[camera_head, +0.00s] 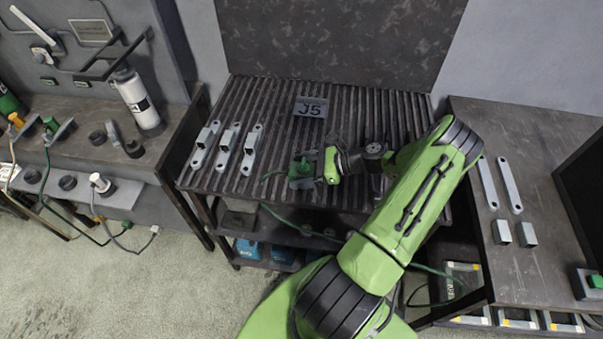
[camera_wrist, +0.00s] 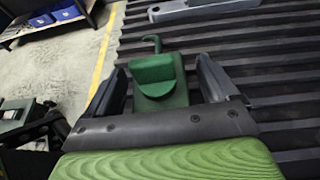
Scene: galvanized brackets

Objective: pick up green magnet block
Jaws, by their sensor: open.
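The green magnet block (camera_wrist: 156,84) sits on the slatted table top, with a small hook-shaped piece at its far end. In the head view the block (camera_head: 301,167) is near the table's front edge, partly hidden by my gripper. My gripper (camera_wrist: 165,85) is open, with one dark finger on each side of the block. Some space shows between the fingers and the block in the wrist view. In the head view my gripper (camera_head: 306,168) is at the block, low over the slats. Whether the fingers touch the slats is hidden.
Several grey brackets (camera_head: 227,146) lie on the slatted table (camera_head: 365,110) left of my gripper. A plate marked J5 (camera_head: 311,108) lies behind it. A right-hand bench (camera_head: 545,185) holds flat bars (camera_head: 509,184) and small blocks (camera_head: 502,232). A left bench (camera_head: 165,130) carries a cylinder (camera_head: 136,98).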

